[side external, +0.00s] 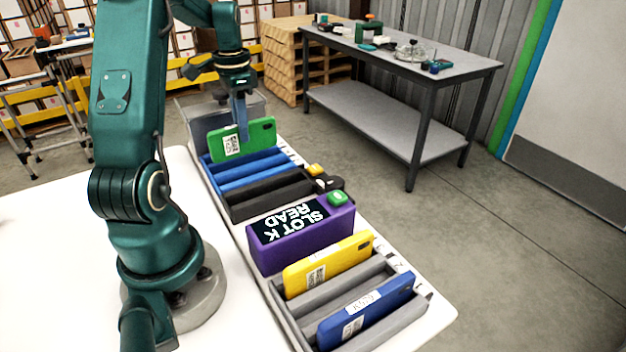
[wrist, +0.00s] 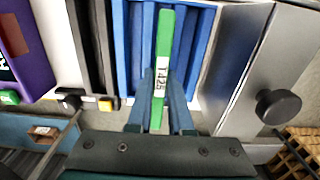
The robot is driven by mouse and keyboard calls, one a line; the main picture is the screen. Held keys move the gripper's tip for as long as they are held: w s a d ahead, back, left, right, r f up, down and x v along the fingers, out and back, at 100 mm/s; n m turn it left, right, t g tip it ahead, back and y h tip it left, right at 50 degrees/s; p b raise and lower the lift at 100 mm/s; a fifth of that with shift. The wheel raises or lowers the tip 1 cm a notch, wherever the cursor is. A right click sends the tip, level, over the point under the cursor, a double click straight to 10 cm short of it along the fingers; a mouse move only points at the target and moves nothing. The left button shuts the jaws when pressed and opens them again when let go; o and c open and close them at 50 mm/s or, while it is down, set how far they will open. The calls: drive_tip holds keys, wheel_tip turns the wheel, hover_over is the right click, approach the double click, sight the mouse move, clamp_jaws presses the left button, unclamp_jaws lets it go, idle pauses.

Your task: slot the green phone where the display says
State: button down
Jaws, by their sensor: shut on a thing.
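The green phone (side external: 243,140) has a white label and stands on its long edge at the blue slotted rack (side external: 262,178), at the far end of the row. My gripper (side external: 240,125) is shut on the green phone from above. In the wrist view the green phone (wrist: 163,60) shows edge-on between my fingers, over the blue rack (wrist: 200,45). I cannot tell whether its lower edge is inside a slot.
A black slotted rack (side external: 262,200) lies between the blue rack and the purple box. A yellow phone (side external: 328,264) and a blue phone (side external: 366,309) stand in the grey rack (side external: 400,318) at the near end. A grey bin (side external: 207,118) stands behind the blue rack.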

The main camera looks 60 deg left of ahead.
sight(245, 154)
drive_tip(key=shift+f, duration=1.8)
drive_tip(key=shift+f, duration=0.35)
drive_tip(key=c, duration=0.8)
unclamp_jaws()
drive_tip(key=shift+o, duration=0.2)
drive_tip(key=shift+r, duration=2.6)
